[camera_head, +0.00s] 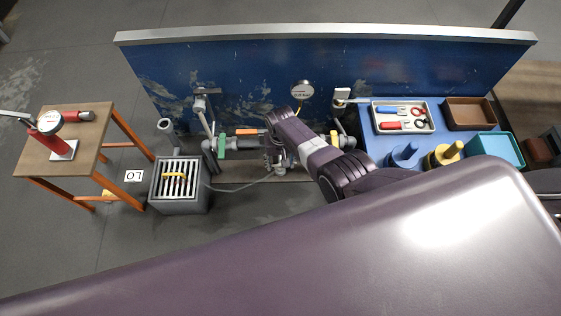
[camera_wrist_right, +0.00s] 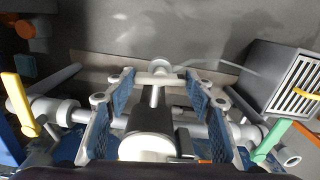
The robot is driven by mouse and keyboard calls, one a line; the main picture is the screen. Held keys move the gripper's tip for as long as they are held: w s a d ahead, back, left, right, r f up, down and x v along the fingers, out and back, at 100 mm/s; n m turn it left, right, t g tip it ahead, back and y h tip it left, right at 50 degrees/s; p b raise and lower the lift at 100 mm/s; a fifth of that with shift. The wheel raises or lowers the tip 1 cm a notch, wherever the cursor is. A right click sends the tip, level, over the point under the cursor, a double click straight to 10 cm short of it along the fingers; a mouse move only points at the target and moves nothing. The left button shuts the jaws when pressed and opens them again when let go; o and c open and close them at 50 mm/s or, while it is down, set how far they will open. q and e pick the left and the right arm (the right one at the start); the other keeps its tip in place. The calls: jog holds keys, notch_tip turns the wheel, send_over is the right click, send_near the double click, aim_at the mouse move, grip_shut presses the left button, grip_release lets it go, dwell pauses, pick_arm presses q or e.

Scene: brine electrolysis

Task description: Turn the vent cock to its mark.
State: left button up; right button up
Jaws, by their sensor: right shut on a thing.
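The vent cock, a grey T-shaped handle (camera_wrist_right: 157,79) on a short stem, stands between the fingers of my right gripper in the right wrist view. The right gripper (camera_wrist_right: 162,92) has blue-padded fingers on either side of the handle and is shut on it. A dark, grey-topped body lies below the handle, over the grey pipe run. In the head view my right gripper (camera_head: 276,160) is at the pipework in front of the blue panel, and my own arm hides most of the cock. I cannot make out its mark. My left gripper is not in view.
Near the cock are a yellow lever (camera_wrist_right: 19,104), a green lever (camera_wrist_right: 271,139) and a round gauge (camera_head: 302,90). A grated drain box (camera_head: 180,203) stands left. A wooden table (camera_head: 40,163) is farther left; a blue bench (camera_head: 377,146) with trays is right.

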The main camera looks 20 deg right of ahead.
aim_at(280, 164)
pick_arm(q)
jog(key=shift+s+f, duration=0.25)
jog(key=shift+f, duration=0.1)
pick_arm(e)
jog(key=shift+m, duration=0.6)
jog(key=o, duration=1.2)
jog(key=shift+c, duration=0.2)
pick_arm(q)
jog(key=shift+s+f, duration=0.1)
pick_arm(e)
jog(key=shift+r, duration=0.1)
notch_tip(280, 164, up, 12)
